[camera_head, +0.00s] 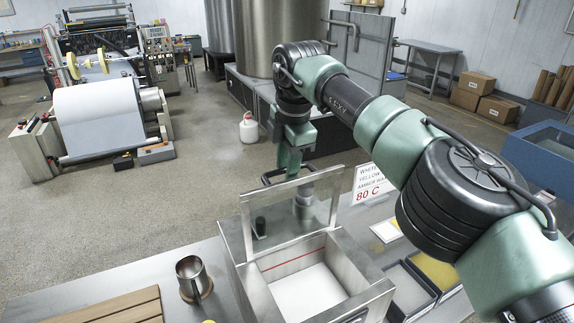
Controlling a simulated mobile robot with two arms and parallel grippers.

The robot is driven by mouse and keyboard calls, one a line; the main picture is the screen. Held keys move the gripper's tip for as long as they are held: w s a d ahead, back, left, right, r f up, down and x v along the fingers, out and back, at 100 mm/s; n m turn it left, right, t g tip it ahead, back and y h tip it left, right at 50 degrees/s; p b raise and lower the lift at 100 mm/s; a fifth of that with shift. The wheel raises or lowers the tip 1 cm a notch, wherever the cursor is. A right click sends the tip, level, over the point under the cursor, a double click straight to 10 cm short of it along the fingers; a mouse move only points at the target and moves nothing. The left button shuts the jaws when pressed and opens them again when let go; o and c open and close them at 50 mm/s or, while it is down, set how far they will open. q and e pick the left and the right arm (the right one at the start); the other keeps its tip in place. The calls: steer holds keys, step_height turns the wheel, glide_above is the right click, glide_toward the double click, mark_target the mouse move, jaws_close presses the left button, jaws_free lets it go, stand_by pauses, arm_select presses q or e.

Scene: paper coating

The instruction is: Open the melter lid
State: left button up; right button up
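The melter (357,293) is a steel box on the bench at lower centre, with its top open. White material (303,291) lies inside, below a red line on the inner wall. Its lid (247,219) stands raised, roughly upright, at the back edge of the box. A dark loop handle (267,179) shows at the lid's top edge. My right gripper (291,165) reaches down from above at that top edge, by the handle. Its fingertips are partly hidden, so I cannot tell whether they grip the handle. My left gripper is not in view.
A steel cup (192,278) and a wooden slatted board (118,310) are left of the melter. Trays (436,272) and an "80 C" sign (368,184) are on its right. My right arm spans the right side. A white jug (249,128) stands on the open floor behind.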

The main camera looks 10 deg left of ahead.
steer(key=shift+r, duration=0.2)
step_height(320, 180, up, 7)
steer(key=s, duration=0.1)
steer(key=shift+d+r, duration=0.15)
steer(key=shift+d, duration=0.3)
